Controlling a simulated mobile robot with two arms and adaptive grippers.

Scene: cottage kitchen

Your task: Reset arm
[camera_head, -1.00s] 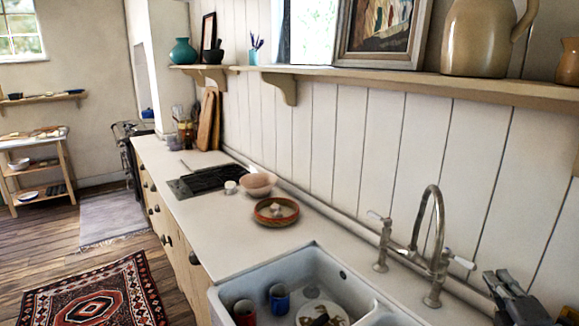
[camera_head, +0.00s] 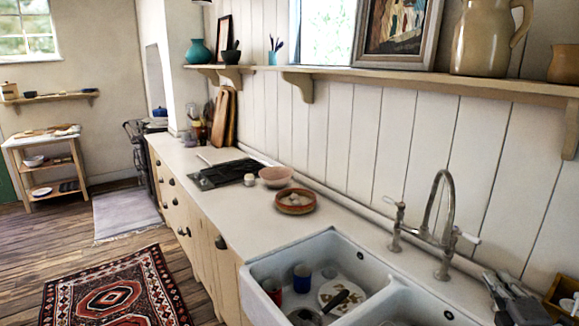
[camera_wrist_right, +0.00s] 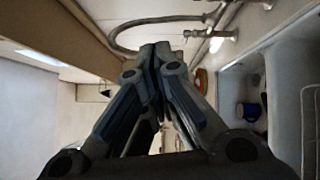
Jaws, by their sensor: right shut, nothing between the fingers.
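My right gripper (camera_head: 515,300) shows as dark grey fingers at the bottom right corner of the head view, over the counter on the right side of the sink. In the right wrist view its fingers (camera_wrist_right: 160,55) are closed together at the tips, with nothing between them. My left gripper is not in the head view.
The white sink (camera_head: 335,236) holds a red cup (camera_head: 272,290), a blue cup (camera_head: 302,278) and a plate (camera_head: 350,293). A tall tap (camera_head: 447,215) stands behind it. A bowl (camera_head: 296,202) and black hob (camera_head: 225,174) are farther along. A long shelf (camera_head: 400,79) runs above.

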